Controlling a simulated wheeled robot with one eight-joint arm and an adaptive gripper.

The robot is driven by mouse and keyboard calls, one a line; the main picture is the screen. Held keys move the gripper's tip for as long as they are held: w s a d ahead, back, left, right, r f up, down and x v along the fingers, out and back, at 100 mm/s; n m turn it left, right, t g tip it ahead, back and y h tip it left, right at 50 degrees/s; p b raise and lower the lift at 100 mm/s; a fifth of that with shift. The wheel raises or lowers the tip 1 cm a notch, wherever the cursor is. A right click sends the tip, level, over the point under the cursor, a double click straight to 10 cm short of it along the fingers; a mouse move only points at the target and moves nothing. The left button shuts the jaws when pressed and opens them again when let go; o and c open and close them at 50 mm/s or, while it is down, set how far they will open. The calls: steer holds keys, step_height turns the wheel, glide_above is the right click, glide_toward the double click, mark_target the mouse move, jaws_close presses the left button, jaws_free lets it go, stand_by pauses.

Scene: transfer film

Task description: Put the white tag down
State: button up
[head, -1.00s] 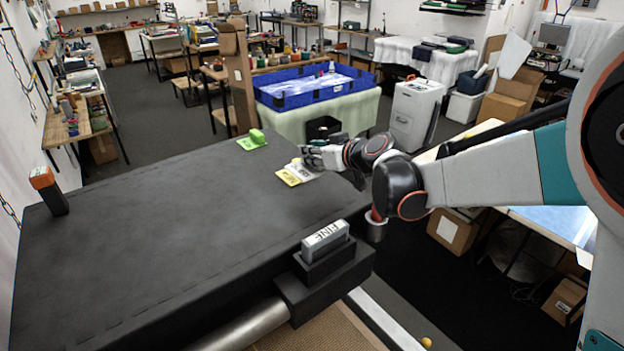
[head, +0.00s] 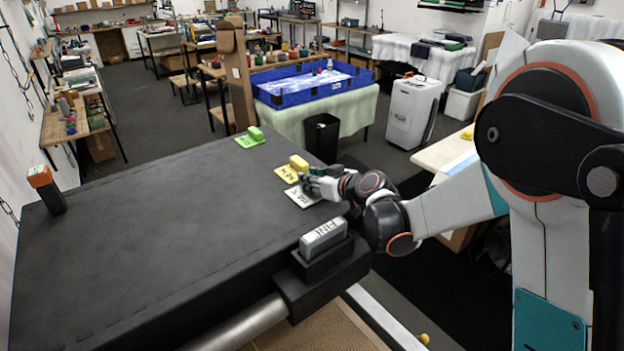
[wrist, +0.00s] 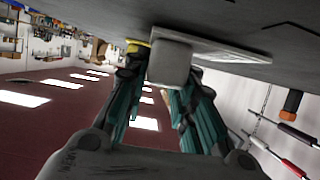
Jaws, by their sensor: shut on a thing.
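The white tag (head: 303,198) is a flat white plate with dark lettering, at the right side of the black table (head: 150,220). My gripper (head: 313,183) is over it from the right. In the wrist view my gripper (wrist: 163,70) is shut on the tag's pale block-shaped grip (wrist: 170,62), and the plate (wrist: 225,52) spreads from it along the dark table surface. The plate lies flat and very close to the table; I cannot tell whether it touches. The fingers hide part of the grip in the head view.
A yellow tag (head: 286,175) with a yellow block lies just behind the white one. A green tag (head: 249,142) lies farther back. A block marked FINE (head: 323,236) sits in a holder at the front edge. An orange-topped post (head: 47,190) stands left. The table's middle is clear.

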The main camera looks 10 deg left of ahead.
steer(key=o, duration=0.9)
steer(key=shift+f, duration=0.15)
steer(key=shift+o, duration=0.2)
steer(key=shift+r, duration=0.2)
steer(key=v, duration=1.2)
steer(key=shift+w+b, duration=0.1)
steer(key=shift+b, duration=0.25)
steer(key=shift+s+d+r, duration=0.2)
steer(key=shift+d, duration=0.1)
steer(key=s+d+r+m+g+h, duration=0.1)
steer(key=s+d+m+h, duration=0.8)
steer(key=s+d, duration=1.6)
steer(key=shift+s+m+g+h, duration=0.3)
steer(key=shift+s+g+h, duration=0.3)
steer(key=shift+s, duration=0.55)
